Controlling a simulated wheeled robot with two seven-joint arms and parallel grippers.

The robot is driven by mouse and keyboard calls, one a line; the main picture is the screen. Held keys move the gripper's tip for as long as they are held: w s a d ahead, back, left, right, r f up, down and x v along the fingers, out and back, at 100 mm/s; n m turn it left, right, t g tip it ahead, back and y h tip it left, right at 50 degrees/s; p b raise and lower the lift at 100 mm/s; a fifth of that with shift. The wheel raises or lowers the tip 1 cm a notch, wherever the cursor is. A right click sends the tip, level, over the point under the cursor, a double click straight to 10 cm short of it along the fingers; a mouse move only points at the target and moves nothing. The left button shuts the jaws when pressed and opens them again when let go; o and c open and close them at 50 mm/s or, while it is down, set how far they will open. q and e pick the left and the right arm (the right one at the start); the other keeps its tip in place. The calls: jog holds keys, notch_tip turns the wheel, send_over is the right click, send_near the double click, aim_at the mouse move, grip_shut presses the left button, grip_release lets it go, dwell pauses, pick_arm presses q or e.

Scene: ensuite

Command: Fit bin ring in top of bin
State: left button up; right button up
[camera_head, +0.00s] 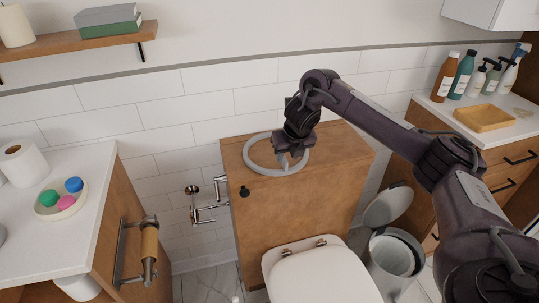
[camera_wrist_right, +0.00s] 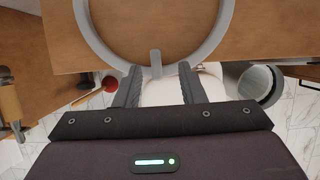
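The bin ring (camera_head: 256,167) is a light grey hoop lying flat on the wooden cabinet top behind the toilet. In the right wrist view the ring (camera_wrist_right: 101,47) has a small grey tab (camera_wrist_right: 156,62) on its near side. My right gripper (camera_head: 291,156) is over the right part of the ring, pointing down. In the wrist view its fingers (camera_wrist_right: 158,82) are apart, one on each side of the tab, with gaps showing. The round grey bin (camera_head: 397,254) stands on the floor right of the toilet, its lid (camera_head: 388,206) raised. My left gripper is not in view.
The toilet (camera_head: 318,275), its lid down, stands in front of the cabinet (camera_head: 295,208). A counter at right holds bottles (camera_head: 463,75) and a yellow tray (camera_head: 484,119). A left counter (camera_head: 85,205) carries a dish and paper roll.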

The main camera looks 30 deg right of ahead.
aim_at(284, 158)
jog(key=x, duration=0.5)
jog(key=shift+w+a+r+p, duration=0.1)
jog(key=shift+w+a+p, duration=0.05)
jog(key=shift+w+p, duration=0.25)
grip_shut()
